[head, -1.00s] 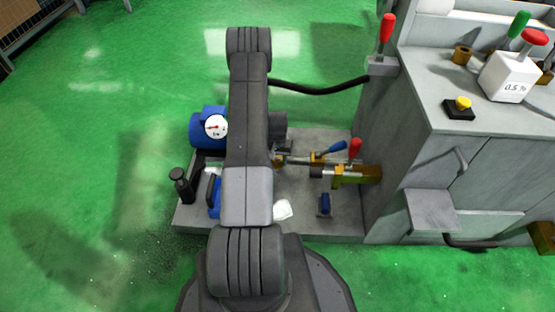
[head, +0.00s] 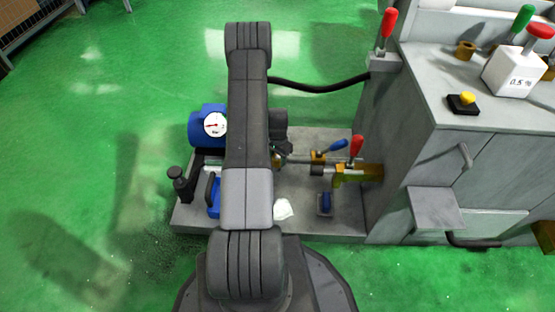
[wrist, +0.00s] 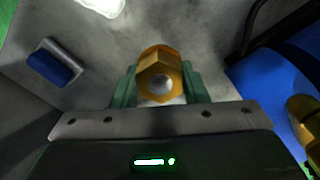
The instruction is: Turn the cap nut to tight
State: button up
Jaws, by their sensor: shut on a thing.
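The cap nut (wrist: 159,65) is a brass hexagon with a round hollow facing the camera, in the upper middle of the wrist view. My gripper (wrist: 160,88) is shut on it, with one green finger on each side. In the head view my arm covers most of the gripper and nut, beside the brass pipework on the grey base plate (head: 300,222). I cannot tell from these frames how tight the nut is.
A blue motor with a white gauge (head: 214,124) stands left of my arm. Valves with a blue handle (head: 337,146) and a red handle (head: 356,146) lie to the right. The grey machine cabinet (head: 480,165) bounds the right side. Green floor is clear at left.

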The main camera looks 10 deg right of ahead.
aim_at(278, 157)
jog(key=m+b, duration=0.1)
jog(key=m, duration=0.4)
jog(key=shift+m, duration=0.3)
jog(key=m+b, duration=0.1)
jog(key=m, duration=0.3)
jog(key=shift+m, duration=0.4)
jog(key=o, duration=1)
notch_tip(278, 157, up, 14)
jog(key=p, duration=0.4)
jog(key=shift+p, duration=0.4)
jog(key=shift+f, duration=0.15)
notch_tip(278, 157, down, 14)
jog(key=b, duration=0.4)
jog(key=shift+b, duration=0.35)
jog(key=shift+r, duration=0.2)
